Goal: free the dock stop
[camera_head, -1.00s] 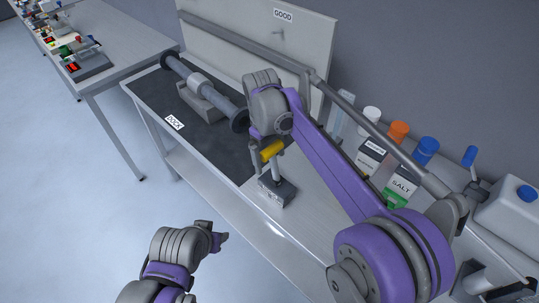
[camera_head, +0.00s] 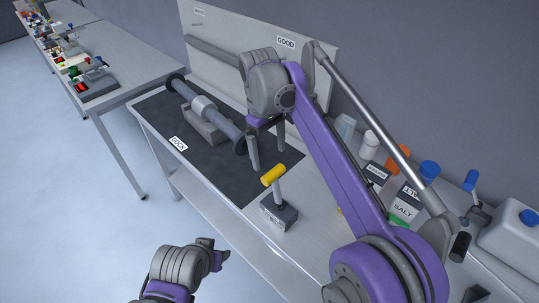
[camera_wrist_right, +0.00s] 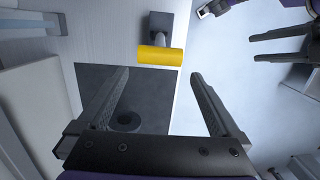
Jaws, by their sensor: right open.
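A yellow-handled lever (camera_head: 273,175) stands on a small grey block (camera_head: 279,213) near the table's front edge. The block's label is too small to read. The lever leans slightly. My right gripper (camera_head: 268,160) is open and empty, just behind and above the yellow handle. In the right wrist view the handle (camera_wrist_right: 160,54) lies just beyond the open fingertips (camera_wrist_right: 159,74), apart from them. My left gripper (camera_head: 222,252) is in front of the table, over the floor; its fingers (camera_wrist_right: 281,46) show spread and empty in the right wrist view.
A dark mat (camera_head: 235,180) labelled DOCK carries a grey roller (camera_head: 205,108) on a cradle. A panel labelled GOOD (camera_head: 230,25) stands behind. Bottles and a SALT carton (camera_head: 402,208) stand at the right. A white jug (camera_head: 512,222) is further right.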

